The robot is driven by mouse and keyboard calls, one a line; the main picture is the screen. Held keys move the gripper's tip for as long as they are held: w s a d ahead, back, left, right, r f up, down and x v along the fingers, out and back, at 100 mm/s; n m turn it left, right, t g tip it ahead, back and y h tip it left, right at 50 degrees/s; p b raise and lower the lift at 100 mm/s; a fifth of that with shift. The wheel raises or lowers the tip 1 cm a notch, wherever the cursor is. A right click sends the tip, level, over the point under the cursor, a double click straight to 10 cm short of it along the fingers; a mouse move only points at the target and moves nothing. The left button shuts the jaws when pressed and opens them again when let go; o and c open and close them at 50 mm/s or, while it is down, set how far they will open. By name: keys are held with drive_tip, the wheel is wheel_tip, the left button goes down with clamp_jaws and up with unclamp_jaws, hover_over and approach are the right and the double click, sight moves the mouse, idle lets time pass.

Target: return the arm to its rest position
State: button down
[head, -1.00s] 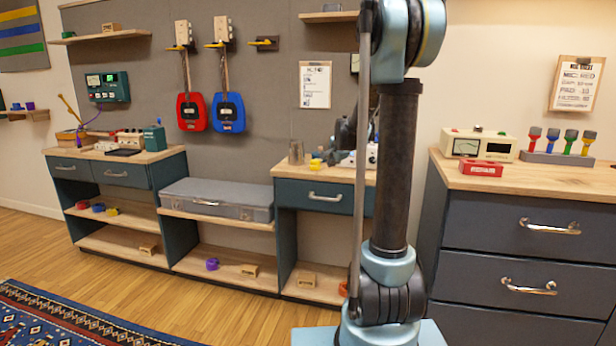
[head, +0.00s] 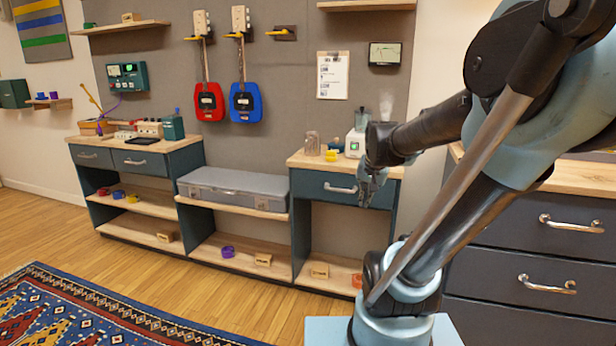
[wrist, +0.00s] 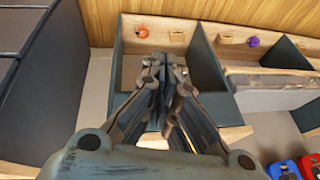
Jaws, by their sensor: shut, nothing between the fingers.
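My gripper (head: 370,184) hangs in front of the teal desk unit (head: 321,187) in the head view, at the height of its drawer. In the wrist view my gripper (wrist: 163,68) is shut, with its fingers together and nothing between them. My arm reaches from the right side of the head view leftward and down to the gripper. I cannot tell how far the gripper is from the drawer front.
A grey case (head: 234,188) lies on the low middle shelf. A dark drawer cabinet (head: 525,240) stands at the right. Red (head: 208,101) and blue (head: 245,102) guitars hang on the wall. Open wood floor and a patterned rug (head: 70,315) lie at the left.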

drive_tip(key=s+f+n+g, duration=0.1)
drive_tip(key=s+f, duration=0.3)
drive_tip(key=s, duration=0.4)
drive_tip(key=s+f+n+g, duration=0.1)
drive_tip(key=s+f+n, duration=0.3)
drive_tip(key=s, duration=0.5)
drive_tip(key=shift+d+f+g, duration=0.3)
drive_tip(key=shift+d, duration=0.1)
drive_tip(key=shift+w+f, duration=0.2)
drive_tip(key=shift+w, duration=0.25)
